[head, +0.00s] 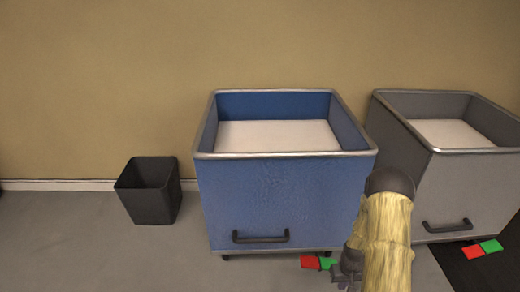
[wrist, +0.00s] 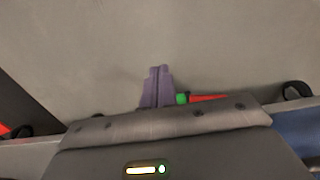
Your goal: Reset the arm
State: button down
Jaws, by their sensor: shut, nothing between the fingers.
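My gripper (head: 347,279) is low in front of the right part of the blue bin, at the bottom of the head view. In the wrist view its two purple-grey fingers (wrist: 157,76) are together, with nothing between them. My yellowish arm hangs between the blue bin and the grey bin in the head view and hides part of the blue bin's right edge and the floor behind it.
A blue bin (head: 285,185) with a black handle stands centrally. A grey bin (head: 477,185) stands at right. Red and green pedals lie at the foot of each, near my gripper at the blue one. A small black bin (head: 150,205) stands left. Floor at left front is clear.

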jog(key=s+a+r+t+p, duration=0.1)
jog(key=a+r+p, duration=0.25)
jog(key=r, duration=1.05)
jog(key=s+a+r+p, duration=0.15)
jog(key=a+r, duration=0.25)
jog(key=r, duration=0.9)
jog(key=s+a+r+t+p, duration=0.1)
jog(key=s+a+r+p, duration=0.2)
jog(key=s+r, duration=0.35)
jog(key=s+a+r+t+p, duration=0.1)
jog(key=s+a+r+p, duration=0.2)
jog(key=r, duration=0.7)
notch_tip(320, 180, up, 38)
jog(key=p, duration=3.7)
jog(key=shift+s, duration=0.4)
